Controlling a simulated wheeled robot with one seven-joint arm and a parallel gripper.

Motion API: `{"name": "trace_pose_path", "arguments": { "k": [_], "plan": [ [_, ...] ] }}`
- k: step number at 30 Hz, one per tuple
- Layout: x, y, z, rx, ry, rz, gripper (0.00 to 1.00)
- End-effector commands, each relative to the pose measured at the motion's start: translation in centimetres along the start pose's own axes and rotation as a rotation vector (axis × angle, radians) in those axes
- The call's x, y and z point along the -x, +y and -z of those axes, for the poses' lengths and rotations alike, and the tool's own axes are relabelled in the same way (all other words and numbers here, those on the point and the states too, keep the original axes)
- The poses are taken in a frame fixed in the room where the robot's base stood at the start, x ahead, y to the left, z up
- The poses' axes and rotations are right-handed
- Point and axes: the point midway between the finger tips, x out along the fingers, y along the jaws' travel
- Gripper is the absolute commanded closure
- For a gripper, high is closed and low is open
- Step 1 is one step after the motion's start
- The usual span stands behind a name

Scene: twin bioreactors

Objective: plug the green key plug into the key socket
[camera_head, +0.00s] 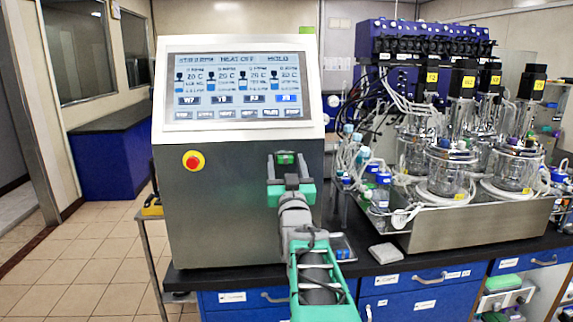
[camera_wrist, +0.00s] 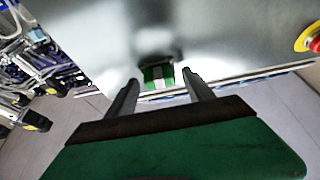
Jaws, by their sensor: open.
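The green key plug (camera_head: 286,158) is at the front face of the grey control cabinet, below its screen. In the wrist view the plug (camera_wrist: 158,74) is green with a pale stripe, against a dark piece on the cabinet face that looks like the key socket (camera_wrist: 157,58). How deep the plug sits in it is hidden. My gripper (camera_head: 287,168) is in front of the cabinet. In the wrist view its two fingers (camera_wrist: 160,78) are apart, one on each side of the plug, with visible gaps; neither finger clearly touches it.
A red emergency button (camera_head: 193,160) is on the cabinet face, left of my gripper. The cabinet's touchscreen (camera_head: 238,85) is above. Glass bioreactor vessels (camera_head: 451,172) with tubing stand on the bench at right. A small white block (camera_head: 386,253) lies near the bench's front edge.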

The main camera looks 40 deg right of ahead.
Motion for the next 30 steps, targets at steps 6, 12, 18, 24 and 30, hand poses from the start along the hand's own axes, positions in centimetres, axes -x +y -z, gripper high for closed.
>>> {"name": "trace_pose_path", "arguments": {
  "k": [6, 12, 18, 24, 30],
  "plan": [
    [0.0, 0.0, 0.0, 0.0, 0.0, 0.0, 0.39],
    [0.0, 0.0, 0.0, 0.0, 0.0, 0.0, 0.27],
    [0.0, 0.0, 0.0, 0.0, 0.0, 0.0, 0.14],
    [0.1, 0.0, 0.0, 0.0, 0.0, 0.0, 0.14],
    [2.8, 0.1, -0.1, 0.001, 0.002, -0.001, 0.14]
  ]
}}
